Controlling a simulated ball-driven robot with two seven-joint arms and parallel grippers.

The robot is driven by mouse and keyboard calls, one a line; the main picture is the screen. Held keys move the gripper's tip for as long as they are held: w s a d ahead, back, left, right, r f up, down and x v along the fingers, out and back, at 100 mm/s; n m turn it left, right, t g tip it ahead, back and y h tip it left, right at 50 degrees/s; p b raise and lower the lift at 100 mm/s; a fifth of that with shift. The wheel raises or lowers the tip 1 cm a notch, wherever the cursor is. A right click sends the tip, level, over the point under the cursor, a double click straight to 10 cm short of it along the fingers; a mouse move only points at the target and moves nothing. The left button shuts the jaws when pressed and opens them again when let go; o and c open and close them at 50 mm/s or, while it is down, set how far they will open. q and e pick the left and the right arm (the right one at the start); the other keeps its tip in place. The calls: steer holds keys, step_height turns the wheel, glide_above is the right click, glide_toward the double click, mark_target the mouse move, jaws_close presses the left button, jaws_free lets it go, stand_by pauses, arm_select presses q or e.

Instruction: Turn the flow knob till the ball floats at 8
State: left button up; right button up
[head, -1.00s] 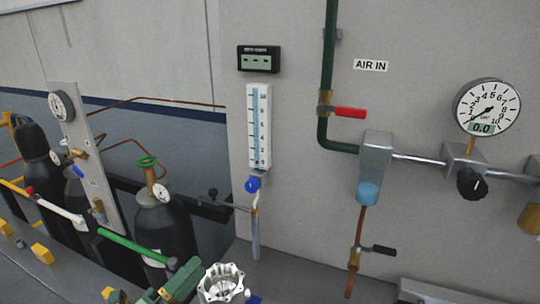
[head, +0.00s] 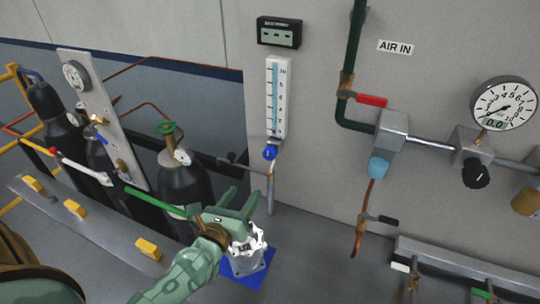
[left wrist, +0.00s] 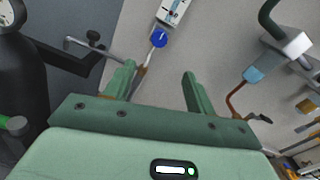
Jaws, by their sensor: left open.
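The flow meter (head: 277,100) is a white upright scale with a pale blue tube on the grey wall panel. I cannot make out its ball. The blue flow knob (head: 270,153) sits just under it. In the left wrist view the knob (left wrist: 159,38) shows beyond the fingers, between their lines, with the lower end of the meter (left wrist: 172,10) above it. My green left gripper (head: 240,197) is open and empty, below and left of the knob and apart from it. Its two fingers (left wrist: 158,74) also show spread in the left wrist view. My right gripper is not seen.
A silver machined housing (head: 247,261) stands on a blue mat (head: 260,272) below my left gripper. A thin pipe (head: 271,190) runs down below the knob. Dark gas cylinders (head: 186,188) stand to the left. A red-handled valve (head: 370,100) and gauge (head: 503,103) are to the right.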

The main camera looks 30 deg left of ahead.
mark_target(268, 156)
arm_select(q)
steer(key=w, duration=1)
steer(key=w+a+p, duration=0.1)
steer(key=w, duration=0.5)
steer(key=shift+s, duration=0.1)
steer(key=c, duration=1)
